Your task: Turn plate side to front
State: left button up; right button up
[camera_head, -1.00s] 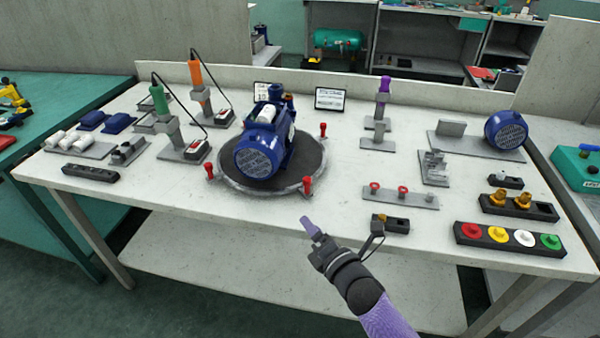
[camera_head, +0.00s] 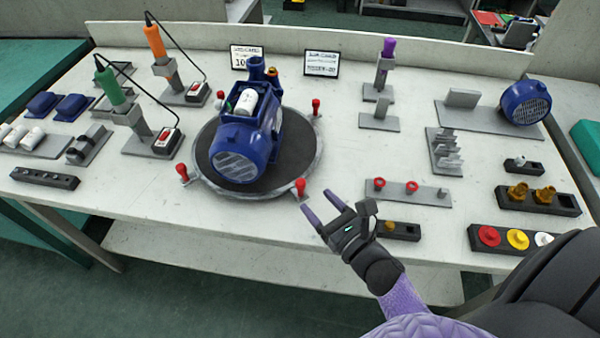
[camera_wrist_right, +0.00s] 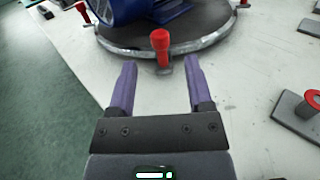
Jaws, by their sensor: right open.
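The round turning plate (camera_head: 207,137) with a dark top and grey rim stands on the bench. A blue pump (camera_head: 266,128) sits on it, its finned motor end facing front-left. Red-topped posts stand around the rim; the front-right red post (camera_head: 300,187) is nearest my right gripper. My right gripper (camera_head: 320,204) is open and empty, just in front of that post. In the right wrist view, the same red post (camera_wrist_right: 160,45) stands beyond and between the open fingertips (camera_wrist_right: 160,66), apart from them. My left gripper is not in view.
A green screwdriver (camera_head: 110,87) and an orange screwdriver (camera_head: 155,42) stand in holders at left. A grey strip with red rings (camera_head: 410,191) and a small black block (camera_head: 400,230) lie right of my gripper. The bench front between plate and edge is clear.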

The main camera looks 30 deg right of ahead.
aim_at(304, 187)
jog(key=w, duration=0.4)
jog(key=w+a, duration=0.1)
jog(key=w, duration=0.1)
jog(key=shift+w, duration=0.2)
jog(key=shift+c, duration=0.4)
grip_shut()
dwell(0.5)
